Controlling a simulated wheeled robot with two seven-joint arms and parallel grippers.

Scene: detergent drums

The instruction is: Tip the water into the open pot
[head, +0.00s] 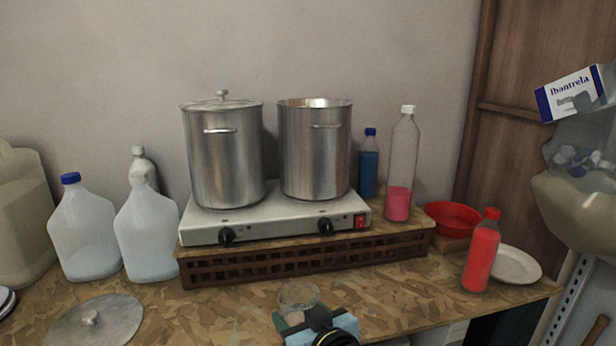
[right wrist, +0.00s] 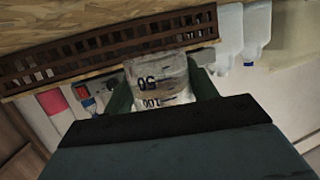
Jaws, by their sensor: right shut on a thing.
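A clear beaker (head: 299,296) with printed volume marks is at the front of the table, low in the head view. My right gripper (head: 304,317) is shut around it. In the right wrist view the beaker (right wrist: 160,82) sits between the fingers, with "50" and "100" readable. How much water it holds I cannot tell. The open pot (head: 315,155) is the right one of two steel pots on the hotplate, behind and above the beaker, with no lid. Its inside floor is hidden. My left gripper is not in view.
The left pot (head: 222,155) has a lid. The white hotplate (head: 275,222) stands on a brown slatted stand (head: 300,258). A tall bottle with pink liquid (head: 399,203) is right of the open pot. A loose lid (head: 95,325) lies at front left; a red bottle (head: 481,258) stands right.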

